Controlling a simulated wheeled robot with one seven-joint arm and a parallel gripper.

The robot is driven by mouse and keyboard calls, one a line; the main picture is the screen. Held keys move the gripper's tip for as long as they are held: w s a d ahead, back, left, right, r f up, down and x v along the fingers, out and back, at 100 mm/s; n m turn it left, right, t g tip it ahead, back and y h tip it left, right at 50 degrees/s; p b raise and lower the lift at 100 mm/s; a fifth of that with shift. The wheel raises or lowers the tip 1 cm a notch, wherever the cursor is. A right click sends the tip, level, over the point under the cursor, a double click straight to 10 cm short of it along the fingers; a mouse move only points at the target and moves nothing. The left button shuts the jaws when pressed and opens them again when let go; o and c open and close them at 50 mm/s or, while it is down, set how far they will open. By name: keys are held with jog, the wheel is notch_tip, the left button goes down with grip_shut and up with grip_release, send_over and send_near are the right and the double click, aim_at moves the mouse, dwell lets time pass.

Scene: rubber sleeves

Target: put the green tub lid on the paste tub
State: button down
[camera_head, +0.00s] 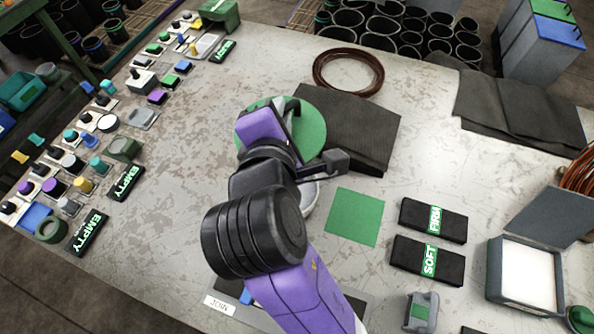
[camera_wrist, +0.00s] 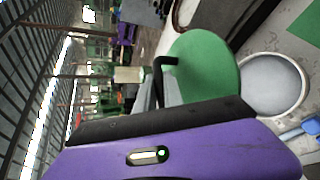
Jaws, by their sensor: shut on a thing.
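The green tub lid (camera_head: 312,128) is a round flat green disc. My gripper (camera_head: 290,116) is shut on it, and my purple hand hides its left-middle part in the head view. In the wrist view the lid (camera_wrist: 208,62) sits beyond my dark fingers (camera_wrist: 165,78). The paste tub (camera_head: 309,197) is mostly hidden behind my arm in the head view; only a pale round edge shows. In the wrist view the tub (camera_wrist: 272,85) is open, with a light rim and grey-white contents, just right of the lid. The lid is beside the tub, not centred over it.
A dark folded mat (camera_head: 350,128) and a brown coil (camera_head: 348,70) lie beyond the lid. A green square (camera_head: 355,217) and black sleeves (camera_head: 432,220) lie to the right, near an open grey box (camera_head: 525,305). Many small parts line the left edge. The left-middle table is clear.

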jog(key=shift+d+f, duration=0.25)
jog(key=shift+f, duration=0.05)
jog(key=shift+s+f, duration=0.2)
notch_tip(320, 180, down, 20)
jog(key=shift+r+b, duration=0.1)
jog(key=shift+b, duration=0.45)
jog(key=shift+f, duration=0.2)
jog(key=c, duration=1.5)
grip_release()
jog(key=shift+o, duration=0.2)
jog(key=shift+r, duration=0.15)
jog(key=v, duration=1.2)
jog(key=shift+b, duration=0.3)
